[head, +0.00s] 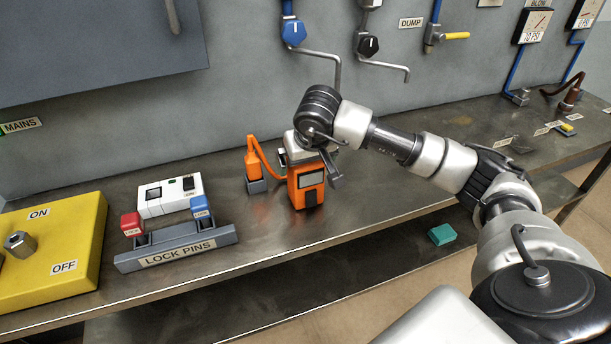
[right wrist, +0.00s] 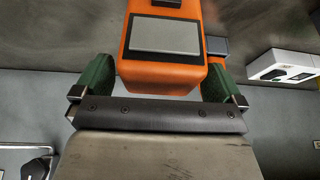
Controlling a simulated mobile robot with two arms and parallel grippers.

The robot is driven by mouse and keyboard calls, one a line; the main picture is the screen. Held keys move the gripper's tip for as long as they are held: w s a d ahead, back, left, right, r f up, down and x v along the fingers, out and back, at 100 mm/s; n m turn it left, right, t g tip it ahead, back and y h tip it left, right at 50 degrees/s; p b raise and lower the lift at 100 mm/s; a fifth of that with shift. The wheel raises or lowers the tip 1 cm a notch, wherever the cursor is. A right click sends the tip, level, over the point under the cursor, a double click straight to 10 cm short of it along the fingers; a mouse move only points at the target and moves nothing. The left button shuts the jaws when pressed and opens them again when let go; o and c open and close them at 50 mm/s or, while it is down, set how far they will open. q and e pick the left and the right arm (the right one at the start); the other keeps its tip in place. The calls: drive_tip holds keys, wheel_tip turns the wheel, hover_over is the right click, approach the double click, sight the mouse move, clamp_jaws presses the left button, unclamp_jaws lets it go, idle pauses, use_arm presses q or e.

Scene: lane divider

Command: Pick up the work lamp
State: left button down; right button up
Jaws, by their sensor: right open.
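The work lamp, as I take it, is an orange box (head: 308,190) with a pale grey panel, upright on the metal bench. An orange cord (head: 268,155) links it to an orange piece (head: 253,160) in a small dark base at its left. My right gripper (head: 310,160) is over the lamp's top, partly hidden by its own wrist. In the right wrist view, the lamp (right wrist: 165,70) shows between the green pads of the open right gripper (right wrist: 157,82). I cannot tell if either pad touches it. My left gripper is not in view.
A LOCK PINS rack (head: 180,245) with red and blue tags, a white switch box (head: 170,195) and a yellow ON/OFF box (head: 55,250) stand to the left. Valves hang on the back wall. A teal block (head: 441,234) lies below the bench top. Bench right of the lamp is mostly clear.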

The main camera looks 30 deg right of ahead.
drive_tip(key=shift+x, duration=0.8)
drive_tip(key=shift+r, duration=0.1)
drive_tip(key=c, duration=1.1)
drive_tip(key=shift+o, duration=0.2)
